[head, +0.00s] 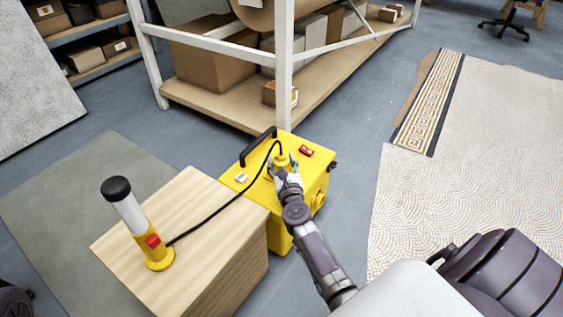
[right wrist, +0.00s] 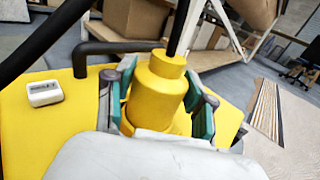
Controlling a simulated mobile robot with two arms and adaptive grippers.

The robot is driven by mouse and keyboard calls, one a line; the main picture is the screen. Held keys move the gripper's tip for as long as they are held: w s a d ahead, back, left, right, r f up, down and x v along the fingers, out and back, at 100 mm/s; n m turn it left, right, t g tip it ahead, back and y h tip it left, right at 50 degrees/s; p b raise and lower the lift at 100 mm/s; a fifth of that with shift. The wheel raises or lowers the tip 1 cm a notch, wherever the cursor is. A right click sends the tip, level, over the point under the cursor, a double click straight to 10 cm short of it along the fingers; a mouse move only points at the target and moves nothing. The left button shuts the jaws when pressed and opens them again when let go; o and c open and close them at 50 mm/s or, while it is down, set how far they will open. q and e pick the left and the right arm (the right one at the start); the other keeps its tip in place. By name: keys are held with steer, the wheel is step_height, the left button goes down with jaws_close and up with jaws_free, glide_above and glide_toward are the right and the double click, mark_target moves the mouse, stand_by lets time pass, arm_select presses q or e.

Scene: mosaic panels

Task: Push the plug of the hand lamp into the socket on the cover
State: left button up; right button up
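The hand lamp (head: 132,222), with a yellow base, white tube and black cap, stands upright on a wooden box. Its black cable (head: 222,208) runs over to the yellow plug (right wrist: 157,88). The plug is upright over the top cover (head: 262,199) of a yellow machine. My right gripper (head: 284,171) is at the plug, and in the right wrist view its fingers (right wrist: 160,100) stand on both sides of it, closed around it. The plug's lower end and the socket are hidden, so I cannot tell how deep it sits. My left gripper is not in view.
The cover carries a black handle (head: 258,146), a red switch (head: 306,151) and a small white block (head: 241,177). The wooden box (head: 190,199) stands left of the machine. A shelf rack (head: 210,101) with cartons stands behind.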

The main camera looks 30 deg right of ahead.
steer(key=o, duration=0.3)
steer(key=shift+o, duration=0.2)
